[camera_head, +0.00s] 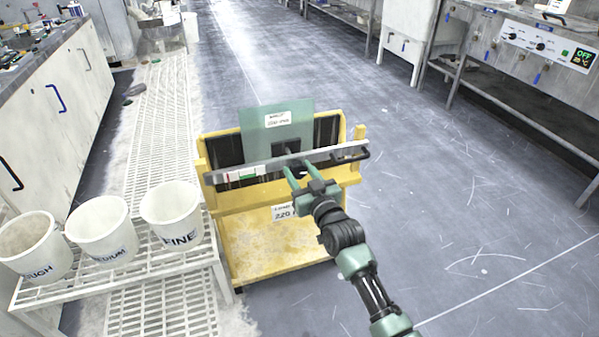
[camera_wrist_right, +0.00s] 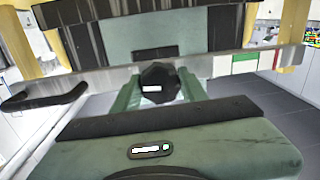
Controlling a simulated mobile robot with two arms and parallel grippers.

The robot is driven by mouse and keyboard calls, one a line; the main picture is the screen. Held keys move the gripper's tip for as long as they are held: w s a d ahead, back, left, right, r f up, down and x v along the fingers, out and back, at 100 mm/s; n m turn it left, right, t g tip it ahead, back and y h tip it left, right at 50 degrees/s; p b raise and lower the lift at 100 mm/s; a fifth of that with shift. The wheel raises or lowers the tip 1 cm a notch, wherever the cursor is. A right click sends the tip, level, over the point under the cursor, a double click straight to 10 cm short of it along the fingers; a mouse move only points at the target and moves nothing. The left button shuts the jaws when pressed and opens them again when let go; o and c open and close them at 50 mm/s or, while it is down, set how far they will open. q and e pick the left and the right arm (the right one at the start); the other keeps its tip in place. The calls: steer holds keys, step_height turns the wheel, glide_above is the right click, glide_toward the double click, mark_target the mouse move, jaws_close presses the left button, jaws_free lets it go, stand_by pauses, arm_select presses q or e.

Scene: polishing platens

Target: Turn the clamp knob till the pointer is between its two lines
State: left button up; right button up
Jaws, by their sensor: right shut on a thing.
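The black clamp knob (camera_head: 299,168) sits on the front of a grey metal bar (camera_head: 225,178) across a yellow rack. In the right wrist view the knob (camera_wrist_right: 160,79) is dark and faceted, with a small white mark. My right gripper (camera_head: 291,176) has its green fingers on either side of the knob, shut on it; the fingers also show in the wrist view (camera_wrist_right: 161,92). A scale (camera_head: 243,175) with red, white and green patches lies on the bar left of the knob; it also shows in the wrist view (camera_wrist_right: 244,63). I cannot make out the pointer or its two lines. My left gripper is not in view.
A green platen (camera_head: 262,137) with a label stands upright behind the bar in the yellow rack (camera_head: 270,250). A black handle (camera_head: 352,154) is at the bar's right end. Buckets marked rough, medium and fine (camera_head: 172,205) stand left. The floor to the right is clear.

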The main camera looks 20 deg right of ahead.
steer(key=shift+a, duration=0.1)
steer(key=m+p, duration=0.3)
steer(key=m, duration=0.3)
steer(key=shift+m, duration=1.1)
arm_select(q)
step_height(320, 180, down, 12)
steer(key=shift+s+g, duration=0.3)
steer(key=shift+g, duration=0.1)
arm_select(e)
steer(key=shift+m+t, duration=0.3)
steer(key=shift+m, duration=0.5)
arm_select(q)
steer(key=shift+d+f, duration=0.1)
arm_select(e)
steer(key=o, duration=1.3)
steer(key=shift+o, duration=0.2)
